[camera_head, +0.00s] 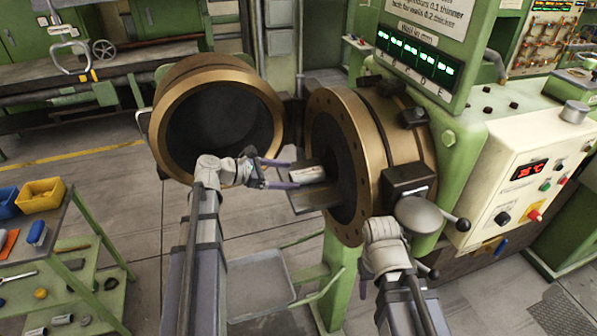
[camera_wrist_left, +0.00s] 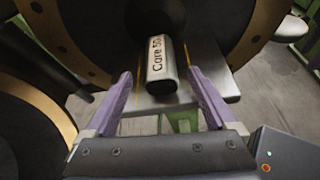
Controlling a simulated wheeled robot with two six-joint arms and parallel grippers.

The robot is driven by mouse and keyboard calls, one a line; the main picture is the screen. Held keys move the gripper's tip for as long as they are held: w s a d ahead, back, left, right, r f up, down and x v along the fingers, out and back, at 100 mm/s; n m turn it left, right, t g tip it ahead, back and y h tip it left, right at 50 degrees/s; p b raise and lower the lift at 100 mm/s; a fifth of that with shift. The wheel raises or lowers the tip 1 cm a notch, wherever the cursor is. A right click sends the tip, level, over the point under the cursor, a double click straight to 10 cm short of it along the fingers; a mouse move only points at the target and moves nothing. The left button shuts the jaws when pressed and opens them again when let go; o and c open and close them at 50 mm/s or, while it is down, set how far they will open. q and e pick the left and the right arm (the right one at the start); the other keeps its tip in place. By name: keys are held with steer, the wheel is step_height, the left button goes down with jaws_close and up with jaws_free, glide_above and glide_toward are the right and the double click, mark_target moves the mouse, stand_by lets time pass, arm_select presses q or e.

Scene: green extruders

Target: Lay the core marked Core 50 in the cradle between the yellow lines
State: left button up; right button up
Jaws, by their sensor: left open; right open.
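The core marked Core 50 (camera_wrist_left: 162,72) is a short pale metal cylinder with black lettering. It lies on a flat grey cradle plate (camera_wrist_left: 215,75), between two thin yellow lines, in the left wrist view. In the head view the core (camera_head: 308,174) and cradle (camera_head: 315,200) show at the mouth of the bronze-rimmed extruder. My left gripper (camera_head: 289,174) is open, its purple fingers on either side of the core, with visible gaps in the wrist view (camera_wrist_left: 158,82). Whether it touches the plate is unclear.
The swung-open bronze-rimmed door (camera_head: 270,85) stands left of the extruder body (camera_head: 390,120). A control panel (camera_head: 530,180) is at the right. A green cart (camera_head: 75,262) with yellow and blue bins stands at the left. A grey tray (camera_head: 258,285) sits below.

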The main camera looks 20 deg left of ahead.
arm_select(q)
steer(key=p+v, duration=0.2)
steer(key=v, duration=0.4)
steer(key=shift+s+a, duration=0.2)
steer(key=shift+a, duration=0.05)
steer(key=shift+r, duration=0.1)
